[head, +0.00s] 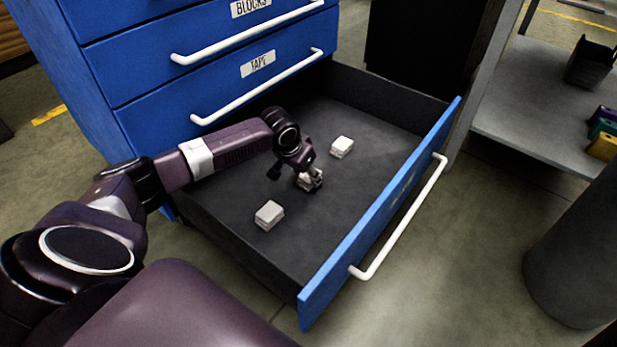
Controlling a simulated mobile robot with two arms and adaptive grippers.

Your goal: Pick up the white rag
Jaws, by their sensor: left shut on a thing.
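Three small whitish folded rags show inside the open bottom drawer (375,185) of a blue cabinet. One white rag (342,147) lies toward the back right of the drawer. A greyer-white rag (269,214) lies toward the front left. My left gripper (311,183) reaches down into the drawer between them and is shut on a whitish rag (314,174). The gripper hides part of this rag, and I cannot tell whether it touches the drawer floor. My right gripper is not in view.
The closed drawers labelled BLOCKS (255,18) and TAPE (255,75) stand above, with white bar handles. The open drawer's blue front (385,205) juts out to the right. A grey shelf (545,110) with coloured bins and a dark cylinder (580,250) stand at right.

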